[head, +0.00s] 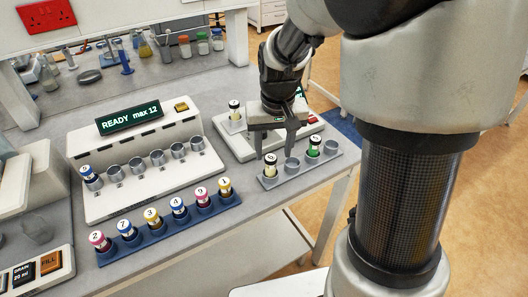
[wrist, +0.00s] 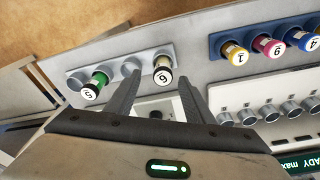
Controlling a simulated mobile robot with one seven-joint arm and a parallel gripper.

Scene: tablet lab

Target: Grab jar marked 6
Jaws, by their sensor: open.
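The jar whose label appears to read 6 (head: 270,167) stands upright in the near-left socket of a small grey rack (head: 292,181). It is cream with a dark band and also shows in the wrist view (wrist: 163,68). My gripper (head: 274,150) points down over this end of the rack. In the wrist view the open fingers (wrist: 159,76) lie to either side of the jar in the picture, with nothing held. I cannot tell whether the fingertips are down around it or still above it. The green jar marked 5 (head: 314,147) stands in the same rack, with empty sockets beside it.
A blue rack (head: 170,245) holds several numbered jars. Behind it is a white machine (head: 95,203) with a READY display and a row of sockets, one holding a jar (head: 90,178). Another jar (head: 235,115) stands on a white device (head: 228,140) behind my gripper. The table edge is close.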

